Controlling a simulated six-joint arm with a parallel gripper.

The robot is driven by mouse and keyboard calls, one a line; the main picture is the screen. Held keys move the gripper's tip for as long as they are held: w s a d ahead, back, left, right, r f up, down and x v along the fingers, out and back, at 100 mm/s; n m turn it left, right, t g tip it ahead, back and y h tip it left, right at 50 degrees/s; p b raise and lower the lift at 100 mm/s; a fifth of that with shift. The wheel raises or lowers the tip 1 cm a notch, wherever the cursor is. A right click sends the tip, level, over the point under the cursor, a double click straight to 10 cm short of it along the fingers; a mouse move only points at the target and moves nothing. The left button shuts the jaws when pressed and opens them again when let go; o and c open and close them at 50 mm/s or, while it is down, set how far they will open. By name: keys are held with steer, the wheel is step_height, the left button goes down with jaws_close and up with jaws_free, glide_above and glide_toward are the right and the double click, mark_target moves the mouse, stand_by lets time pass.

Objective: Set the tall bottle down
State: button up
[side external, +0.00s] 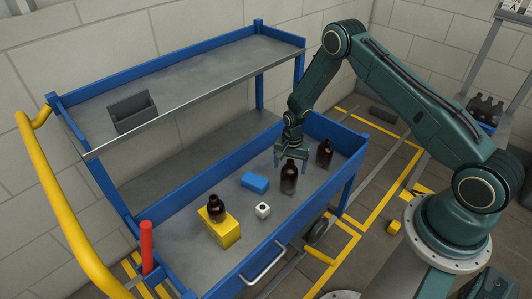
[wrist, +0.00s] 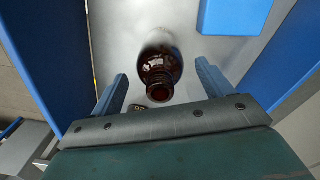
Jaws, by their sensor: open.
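A dark amber bottle (side external: 289,178) stands upright on the grey lower deck of the blue cart. It looks like the tall one. My gripper (side external: 291,160) is above it, pointing down, with its fingers apart near the bottle's top. In the wrist view the amber bottle (wrist: 158,72) shows its open mouth towards the gripper. It lies between the two spread fingers, with a visible gap on each side. A second amber bottle (side external: 325,152) stands to the right, near the deck's corner. A third, squat bottle (side external: 217,208) sits on a yellow block (side external: 222,230).
Blue cart walls (side external: 335,135) edge the deck. An upper shelf (side external: 205,75) holds a dark bin (side external: 132,112). A red post (side external: 147,247) stands at the front left.

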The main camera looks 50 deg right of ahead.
step_height(320, 180, up, 11)
steer(key=shift+f, duration=0.1)
stand_by(0.5)
stand_by(0.5)
steer(key=shift+r, duration=0.35)
steer(key=s+a+r+n+t, duration=0.1)
steer(key=s+a+r+n, duration=0.15)
steer(key=r, duration=0.65)
steer(key=s+a+r+n+t, duration=0.15)
steer(key=s+r, duration=0.25)
steer(key=r, duration=0.5)
steer(key=s+a+r+n, duration=0.2)
steer(key=s+r, duration=0.1)
steer(key=r, duration=0.6)
steer(key=s+a+r+n+t, duration=0.1)
steer(key=s+a+r+n, duration=0.1)
steer(key=s, duration=0.8)
steer(key=s+a+r+n+t, duration=0.2)
steer(key=s+r+n, duration=0.2)
steer(key=s, duration=0.6)
steer(key=shift+s+r+n, duration=0.2)
steer(key=shift+r+n, duration=0.2)
steer(key=shift+r, duration=0.3)
